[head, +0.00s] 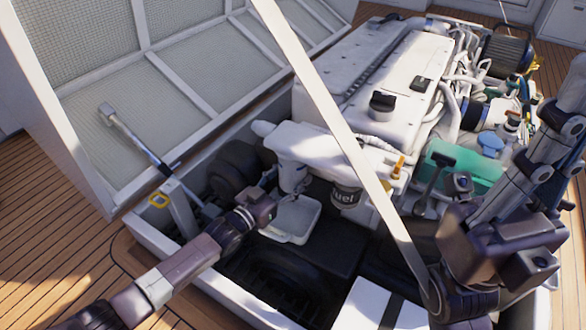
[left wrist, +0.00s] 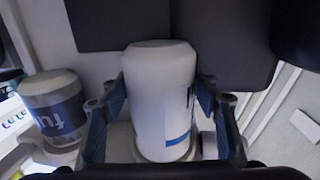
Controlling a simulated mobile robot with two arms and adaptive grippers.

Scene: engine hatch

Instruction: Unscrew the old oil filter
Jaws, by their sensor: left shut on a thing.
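The old oil filter is a white cylinder (head: 292,176) hanging below a white housing on the near side of the engine. In the left wrist view the filter (left wrist: 160,95) stands between my two fingers, with a blue band low on its side. My left gripper (head: 271,190) reaches in from the left and is shut on the filter; the fingers (left wrist: 163,110) press both sides. Part of the gripper is hidden behind its own wrist in the head view. My right arm shows at the right, but I see no fingers of its gripper.
A white tray (head: 292,219) lies below the filter. A fuel filter (head: 346,193) hangs close to the right; it also shows in the left wrist view (left wrist: 54,108). A pale strut (head: 345,135) crosses the opening. The raised hatch lid (head: 165,70) stands behind at the left.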

